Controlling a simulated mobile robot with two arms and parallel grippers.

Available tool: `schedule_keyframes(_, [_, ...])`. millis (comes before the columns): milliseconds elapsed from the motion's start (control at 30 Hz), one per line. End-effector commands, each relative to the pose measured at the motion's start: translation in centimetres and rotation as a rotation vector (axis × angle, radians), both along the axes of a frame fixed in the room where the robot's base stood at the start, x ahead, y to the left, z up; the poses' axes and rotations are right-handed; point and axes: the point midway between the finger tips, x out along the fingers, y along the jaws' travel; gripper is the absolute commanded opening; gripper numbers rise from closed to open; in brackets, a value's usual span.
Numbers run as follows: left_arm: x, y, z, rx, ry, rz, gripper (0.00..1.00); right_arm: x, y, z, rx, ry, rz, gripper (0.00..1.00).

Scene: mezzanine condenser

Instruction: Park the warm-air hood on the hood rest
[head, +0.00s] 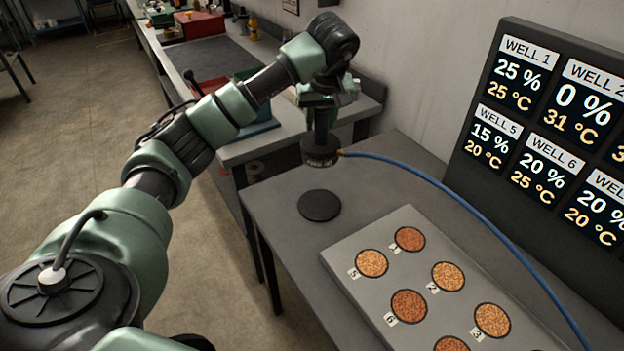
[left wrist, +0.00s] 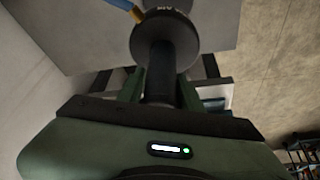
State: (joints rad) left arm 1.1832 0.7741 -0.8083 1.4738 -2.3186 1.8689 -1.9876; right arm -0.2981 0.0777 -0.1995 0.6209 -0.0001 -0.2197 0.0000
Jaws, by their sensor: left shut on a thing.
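The warm-air hood (head: 320,155) is a black round head on a dark upright stem, with a blue hose joined at its side. My left gripper (head: 320,103) is shut on the stem and holds the hood above the grey table. In the left wrist view the hood (left wrist: 165,40) shows with its stem between the fingers of the gripper (left wrist: 160,90). The hood rest, seemingly the flat black disc (head: 319,205), lies on the table just below the hood. The hood is apart from it, and nothing is on it. My right gripper is not in view.
A grey well plate (head: 345,257) with several round wells of orange-brown grains lies right of the disc. The blue hose (head: 455,200) arches over the table. A display board (head: 530,135) with well readings stands at the right. A wall is behind; a cluttered bench (head: 215,55) extends back.

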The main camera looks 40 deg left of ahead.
Motion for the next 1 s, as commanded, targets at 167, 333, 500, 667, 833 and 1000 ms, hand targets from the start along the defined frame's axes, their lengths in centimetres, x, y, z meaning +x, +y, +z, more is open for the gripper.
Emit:
schedule_keyframes(167, [-0.1,0.0,-4.7,-0.001,0.006,0.002,0.00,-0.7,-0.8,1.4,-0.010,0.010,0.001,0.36])
schedule_keyframes(333, [-0.2,0.0,-9.0,0.000,0.005,0.002,0.00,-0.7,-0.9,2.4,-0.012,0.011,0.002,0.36])
schedule_keyframes(500, [0.0,0.1,-11.8,-0.001,0.000,0.002,0.00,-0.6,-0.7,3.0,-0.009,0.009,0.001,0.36])
schedule_keyframes(667, [0.0,0.0,-13.1,-0.001,-0.001,0.002,0.00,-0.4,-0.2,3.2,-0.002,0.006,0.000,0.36])
schedule_keyframes(833, [0.0,0.0,-15.6,-0.002,0.003,0.004,0.00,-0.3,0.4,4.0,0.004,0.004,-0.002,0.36])
schedule_keyframes(1000, [0.0,0.1,-17.0,0.000,-0.001,0.002,0.00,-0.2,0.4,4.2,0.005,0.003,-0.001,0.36])
